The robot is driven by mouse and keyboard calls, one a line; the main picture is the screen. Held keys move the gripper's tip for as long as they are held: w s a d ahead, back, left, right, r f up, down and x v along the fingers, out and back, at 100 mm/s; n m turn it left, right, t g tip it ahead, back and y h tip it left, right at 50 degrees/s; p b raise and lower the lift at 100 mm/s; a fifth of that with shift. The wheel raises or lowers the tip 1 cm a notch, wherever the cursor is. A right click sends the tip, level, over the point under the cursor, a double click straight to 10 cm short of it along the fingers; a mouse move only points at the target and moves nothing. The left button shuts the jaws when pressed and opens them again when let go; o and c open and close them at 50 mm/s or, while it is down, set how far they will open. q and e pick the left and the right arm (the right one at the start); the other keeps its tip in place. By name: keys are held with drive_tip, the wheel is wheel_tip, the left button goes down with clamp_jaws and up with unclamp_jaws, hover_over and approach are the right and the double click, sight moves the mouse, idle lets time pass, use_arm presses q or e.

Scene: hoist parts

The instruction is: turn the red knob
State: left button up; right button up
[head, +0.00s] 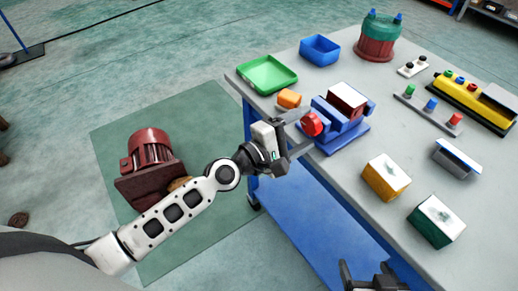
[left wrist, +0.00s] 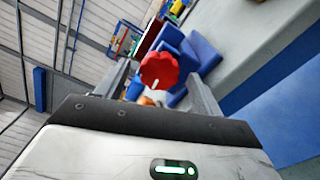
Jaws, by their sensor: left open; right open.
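The red knob (head: 311,123) is on the near left side of a blue vise-like fixture (head: 343,139) that grips a dark red block with a pale top. In the left wrist view the knob (left wrist: 159,71) is round with a ridged rim and a small white mark. My left gripper (head: 298,131) is open, with its fingers reaching toward the knob. In the left wrist view the fingers stand on either side of the knob; I cannot tell whether they touch it. My right gripper (head: 372,273) is open and empty at the bottom edge of the head view, far from the knob.
A button bar (head: 428,105) lies right. A red motor (head: 149,150) stands on the floor mat.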

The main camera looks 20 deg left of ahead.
use_arm(q)
drive_tip(key=b+v, duration=0.5)
drive_tip(key=v, duration=1)
drive_tip(key=shift+s, duration=0.2)
use_arm(e)
drive_tip(key=shift+w+a+f+y, duration=0.1)
drive_tip(key=shift+a+f+y, duration=0.1)
drive_tip(key=shift+f, duration=0.4)
drive_tip(key=shift+w+a+f+y, duration=0.1)
drive_tip(key=shift+a+f, duration=0.1)
drive_tip(key=shift+f, duration=0.35)
use_arm(q)
drive_tip(key=shift+a, duration=0.15)
